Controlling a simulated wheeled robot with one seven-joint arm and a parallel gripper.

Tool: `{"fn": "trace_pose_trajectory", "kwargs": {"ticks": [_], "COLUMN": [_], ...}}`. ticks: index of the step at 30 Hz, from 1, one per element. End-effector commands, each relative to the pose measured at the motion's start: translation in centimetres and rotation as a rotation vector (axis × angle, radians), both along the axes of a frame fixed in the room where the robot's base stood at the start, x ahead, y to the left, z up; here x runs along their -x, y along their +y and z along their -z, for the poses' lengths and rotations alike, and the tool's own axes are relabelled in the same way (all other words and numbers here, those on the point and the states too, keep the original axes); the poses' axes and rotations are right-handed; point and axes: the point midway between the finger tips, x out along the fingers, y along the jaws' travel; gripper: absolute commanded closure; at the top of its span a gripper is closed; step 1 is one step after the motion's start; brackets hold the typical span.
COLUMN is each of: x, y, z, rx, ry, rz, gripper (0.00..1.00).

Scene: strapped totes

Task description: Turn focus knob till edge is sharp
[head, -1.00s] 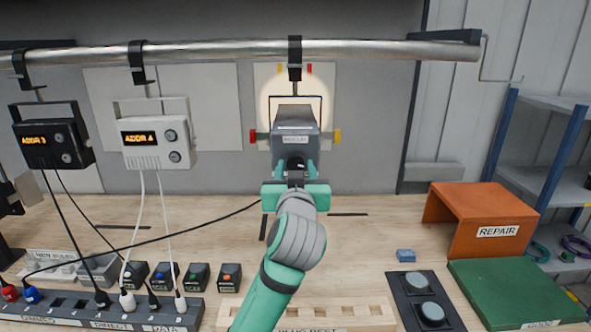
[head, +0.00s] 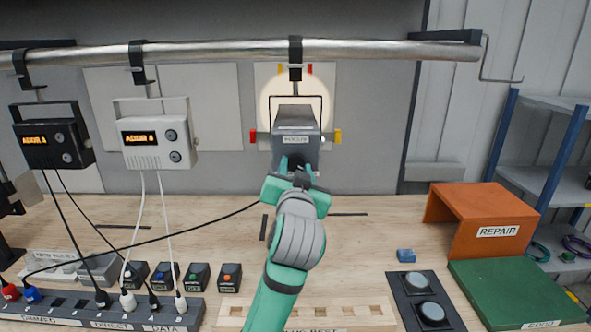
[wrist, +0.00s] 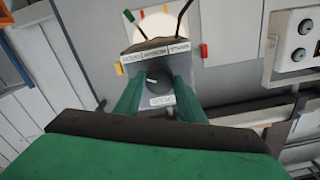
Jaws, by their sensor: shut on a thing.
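The grey lamp (head: 297,118) with a FOCUS label hangs from the overhead pipe, with red and yellow tabs at its sides. The focus knob (wrist: 157,77) is dark with a white mark and shows on the lamp's near face in the wrist view. My gripper (head: 297,167) is shut on it, one green finger on each side, and is tilted with its right side lower. In the head view my gripper mostly hides the knob. A round warm light spot (head: 269,108) lies on the pale panel behind the lamp, partly hidden by it; its rim looks fairly distinct.
Two display units, one black (head: 52,140) and one white (head: 155,140), hang to the left. A power strip (head: 75,312) with cables, an orange REPAIR box (head: 480,210) and a green board (head: 515,285) lie on the bench. The bench below the lamp is largely clear.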

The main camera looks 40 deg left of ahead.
Motion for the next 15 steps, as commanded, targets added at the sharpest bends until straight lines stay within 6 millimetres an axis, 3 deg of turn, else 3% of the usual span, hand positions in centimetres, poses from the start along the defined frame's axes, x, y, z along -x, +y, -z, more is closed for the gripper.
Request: {"fn": "trace_pose_trajectory", "kwargs": {"ticks": [6, 7, 9, 15], "x": [0.02, 0.02, 0.02, 0.01], "y": [0.02, 0.02, 0.02, 0.01], "z": [0.08, 0.08, 0.08, 0.05], "rx": [0.002, 0.002, 0.002, 0.002], "ry": [0.001, 0.001, 0.001, 0.0], "rz": [-0.001, -0.001, -0.001, 0.0], "gripper": [0.86, 0.62, 0.45, 0.45]}}
